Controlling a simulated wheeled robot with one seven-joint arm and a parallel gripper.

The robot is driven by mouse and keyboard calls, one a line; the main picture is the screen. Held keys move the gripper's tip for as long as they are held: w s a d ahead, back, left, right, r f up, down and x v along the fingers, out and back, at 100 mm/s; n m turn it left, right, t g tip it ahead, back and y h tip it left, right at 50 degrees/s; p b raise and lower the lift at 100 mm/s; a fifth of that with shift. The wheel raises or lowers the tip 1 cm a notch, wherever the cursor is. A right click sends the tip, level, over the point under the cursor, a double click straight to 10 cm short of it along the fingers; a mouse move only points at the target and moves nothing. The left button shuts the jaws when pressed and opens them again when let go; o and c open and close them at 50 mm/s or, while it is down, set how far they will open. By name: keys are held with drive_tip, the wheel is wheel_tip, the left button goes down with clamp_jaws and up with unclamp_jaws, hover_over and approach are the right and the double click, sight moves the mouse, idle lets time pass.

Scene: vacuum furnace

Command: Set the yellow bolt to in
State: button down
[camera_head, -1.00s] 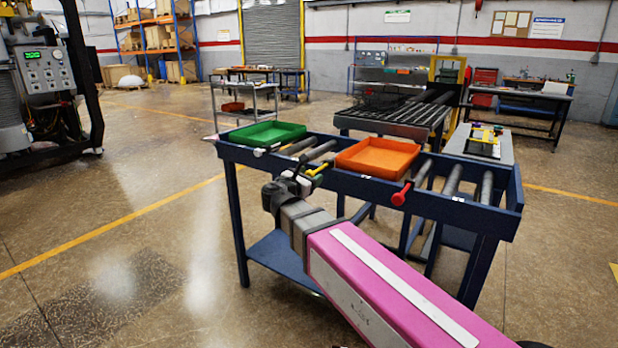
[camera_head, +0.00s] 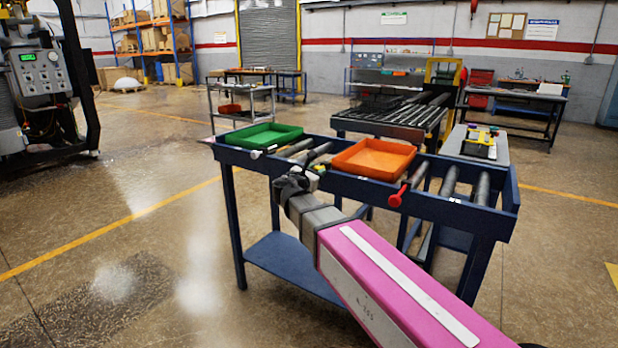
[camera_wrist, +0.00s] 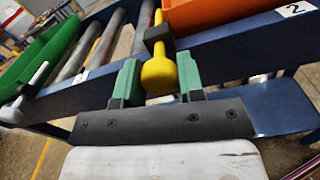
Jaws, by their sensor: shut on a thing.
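The yellow bolt (camera_wrist: 160,72) has a round yellow knob and a stem running through a dark block on the table's blue side rail (camera_wrist: 225,52). In the wrist view the knob sits between the two green fingertips of my gripper (camera_wrist: 159,80), which is shut on it. In the head view my gripper (camera_head: 306,178) is at the near rail of the blue roller table (camera_head: 455,208), between the green tray and the orange tray. There it hides most of the yellow bolt. How deep the bolt sits is hard to tell.
A green tray (camera_head: 264,136) and an orange tray (camera_head: 374,158) lie on the rollers. A red-knobbed bolt (camera_head: 396,198) sticks out on the right and a white-knobbed bolt (camera_head: 256,154) on the left. A label "2" (camera_wrist: 295,9) marks the rail. The floor at left is clear.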

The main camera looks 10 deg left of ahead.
drive_tip(key=shift+w+d, duration=0.2)
drive_tip(key=shift+w, duration=0.35)
drive_tip(key=c, duration=0.7)
unclamp_jaws()
drive_tip(key=shift+c, duration=0.2)
drive_tip(key=v, duration=1)
drive_tip(key=shift+s, duration=0.3)
drive_tip(key=shift+a, duration=0.15)
